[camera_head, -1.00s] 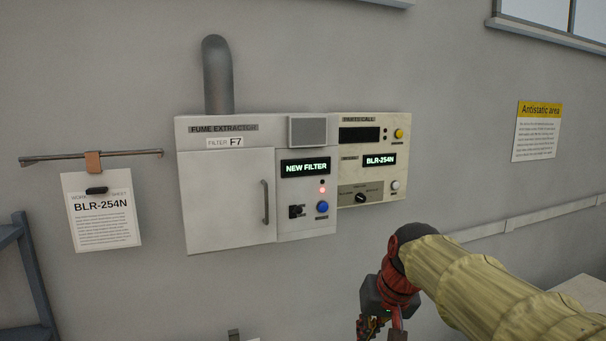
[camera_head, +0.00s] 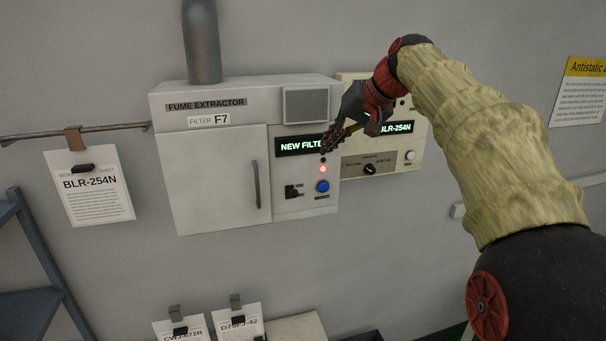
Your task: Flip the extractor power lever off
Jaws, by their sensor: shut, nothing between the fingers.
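The fume extractor (camera_head: 217,180) is a pale wall box with a closed door on its left and a control panel on its right. Its small black power lever (camera_head: 292,191) is at the lower left of that panel, left of a blue button (camera_head: 322,186). A red light (camera_head: 323,169) glows above the button. The display (camera_head: 297,146) reads "NEW FILTE", its end hidden by my gripper. My gripper (camera_head: 327,147) is shut and empty, in front of the display's right end, above and right of the lever. I cannot tell its distance from the panel.
The parts call panel (camera_head: 358,186) adjoins on the right, partly hidden by my arm. A work sheet (camera_head: 96,190) marked BLR-254N hangs from a rail at left. Clipped sheets (camera_head: 239,321) show at the bottom. A blue-grey frame (camera_head: 35,262) stands at lower left.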

